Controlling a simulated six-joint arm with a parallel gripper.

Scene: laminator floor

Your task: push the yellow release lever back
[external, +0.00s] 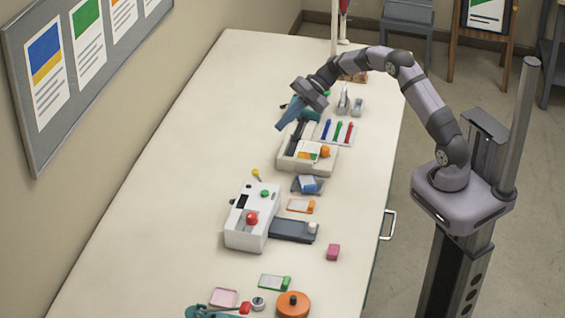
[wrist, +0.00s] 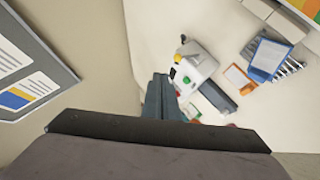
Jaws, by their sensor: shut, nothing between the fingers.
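The yellow release lever (external: 256,173) shows in the external view as a small yellow knob on a thin stem. It stands at the far end of the white laminator (external: 246,230), which has a green button (external: 265,194) and a red knob (external: 252,218). My gripper (external: 280,127) is shut and empty, above the table and apart from the lever, farther along toward the back. In the wrist view the gripper's closed fingers (wrist: 160,90) point toward the white laminator (wrist: 200,70).
A blue item in a dark holder (external: 308,184) and an orange-edged card (external: 300,206) lie nearby. The table's left side (external: 170,190) is clear.

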